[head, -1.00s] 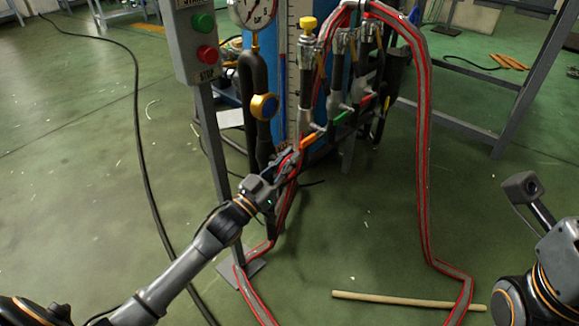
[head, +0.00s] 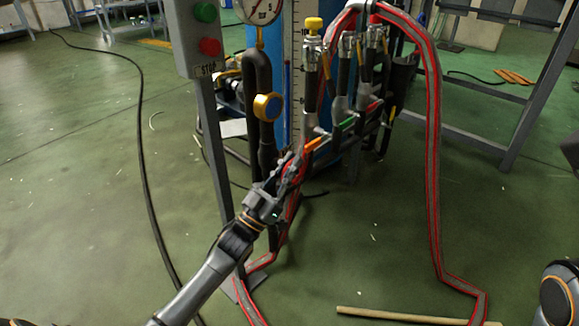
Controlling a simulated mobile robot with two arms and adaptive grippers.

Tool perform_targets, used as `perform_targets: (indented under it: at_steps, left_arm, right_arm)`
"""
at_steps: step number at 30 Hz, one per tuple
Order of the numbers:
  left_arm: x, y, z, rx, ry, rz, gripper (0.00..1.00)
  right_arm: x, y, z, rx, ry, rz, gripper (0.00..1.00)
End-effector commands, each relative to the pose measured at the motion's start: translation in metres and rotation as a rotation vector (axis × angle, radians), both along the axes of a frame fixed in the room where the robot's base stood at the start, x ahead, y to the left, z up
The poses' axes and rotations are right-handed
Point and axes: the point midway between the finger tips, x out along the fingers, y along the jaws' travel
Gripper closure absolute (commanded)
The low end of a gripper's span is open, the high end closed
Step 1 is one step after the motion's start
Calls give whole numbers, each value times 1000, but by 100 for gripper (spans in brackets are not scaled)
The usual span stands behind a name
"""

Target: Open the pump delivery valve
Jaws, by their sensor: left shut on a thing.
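An orange lever (head: 315,144) sits at the lower left of a row of valves on hoses, at the front of the measuring column. My left gripper (head: 298,158) reaches up to it from below left and is shut on its near end. The fingers hide that end of the lever. A green lever (head: 348,123) and a red lever (head: 375,106) sit on the neighbouring valves, further right. I cannot read any label on these valves. Of my right arm, only a part shows at the right edge; its gripper is out of view.
A control box (head: 199,38) with green and red buttons stands on a post at left. A yellow-rimmed blue-faced gauge (head: 267,107) is just above my left gripper. A wooden stick (head: 400,316) lies on the floor.

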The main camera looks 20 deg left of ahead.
Motion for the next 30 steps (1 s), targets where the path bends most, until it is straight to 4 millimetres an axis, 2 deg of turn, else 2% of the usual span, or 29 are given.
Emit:
perform_targets:
  at_steps: [2, 3, 5, 6, 17, 20, 30]
  left_arm:
    - [0, 0, 1, 0, -1, 0, 100]
    - [0, 0, 1, 0, -1, 0, 81]
    - [0, 0, 1, 0, -1, 0, 69]
    - [0, 0, 0, 0, 0, 0, 66]
    - [-4, 2, -4, 0, 3, -1, 66]
    - [-14, 5, -12, 1, 6, 0, 66]
    - [-68, 25, -53, 0, 5, 0, 66]
  right_arm:
    - [0, 0, 0, 0, 0, 0, 60]
    - [0, 0, 0, 0, 0, 0, 60]
    - [0, 0, 0, 0, 0, 0, 60]
    - [0, 0, 0, 0, 0, 0, 60]
    - [0, 0, 0, 0, -2, 0, 60]
    - [0, 0, 0, 0, -1, 0, 60]
    - [0, 0, 0, 0, -1, 0, 60]
